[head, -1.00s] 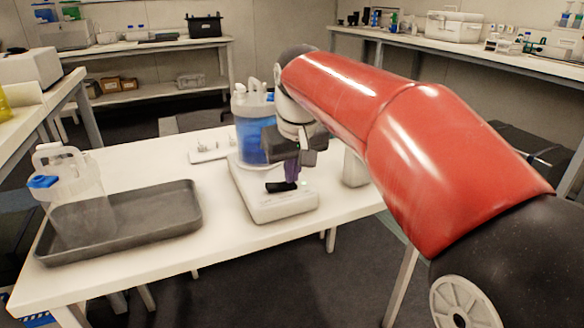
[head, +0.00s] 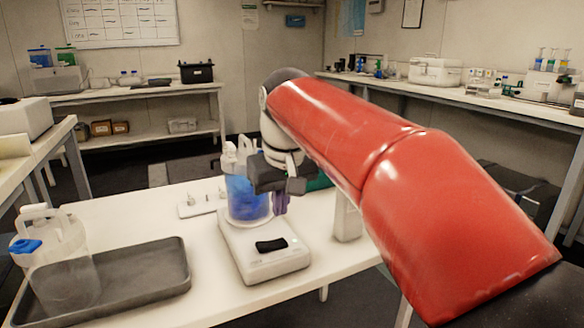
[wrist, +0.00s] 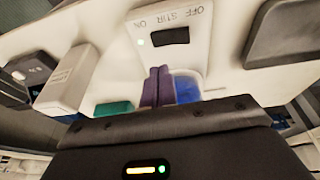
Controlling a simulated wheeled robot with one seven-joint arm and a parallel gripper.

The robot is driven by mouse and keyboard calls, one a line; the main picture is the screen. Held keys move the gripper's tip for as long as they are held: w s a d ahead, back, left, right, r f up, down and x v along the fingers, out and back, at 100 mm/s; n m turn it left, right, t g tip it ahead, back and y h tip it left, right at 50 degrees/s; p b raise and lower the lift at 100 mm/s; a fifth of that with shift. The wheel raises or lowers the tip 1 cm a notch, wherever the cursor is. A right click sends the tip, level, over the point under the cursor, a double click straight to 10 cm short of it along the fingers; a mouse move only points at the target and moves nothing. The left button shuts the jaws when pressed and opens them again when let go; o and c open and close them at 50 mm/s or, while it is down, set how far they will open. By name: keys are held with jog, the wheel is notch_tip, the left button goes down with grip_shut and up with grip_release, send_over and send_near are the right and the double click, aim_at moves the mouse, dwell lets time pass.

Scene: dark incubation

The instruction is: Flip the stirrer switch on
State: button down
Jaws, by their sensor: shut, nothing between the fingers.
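The white stirrer (head: 262,262) stands on the white table with its black rocker switch (head: 271,245) on the front top. In the wrist view the switch (wrist: 170,36) lies between the upside-down words OFF and ON, with STIR between them. A clear vessel of blue liquid (head: 246,200) stands on the back of the stirrer, partly behind my gripper. My gripper (head: 281,203) has its purple fingers together and empty, above and behind the switch, apart from it. The fingers also show in the wrist view (wrist: 157,88).
A dark grey tray (head: 150,280) at the left holds a clear jug with a blue cap (head: 45,250). A white block-like item (head: 347,218) stands right of the stirrer. A small white rack (head: 202,203) is behind it. The table between tray and stirrer is clear.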

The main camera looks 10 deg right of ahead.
notch_tip(320, 180, up, 8)
jog(key=s+d, duration=0.2)
jog(key=shift+d, duration=0.25)
jog(key=shift+s, duration=0.15)
jog(key=s+d+f+m+t, duration=0.1)
jog(key=s+d+f, duration=0.1)
jog(key=s+f, duration=0.7)
jog(key=s+d+f+m+t, duration=0.1)
jog(key=s+d+f+m, duration=0.1)
jog(key=s+f, duration=0.7)
notch_tip(320, 180, down, 6)
jog(key=shift+s+d+r, duration=0.1)
jog(key=shift+s+d, duration=0.15)
jog(key=shift+d, duration=0.6)
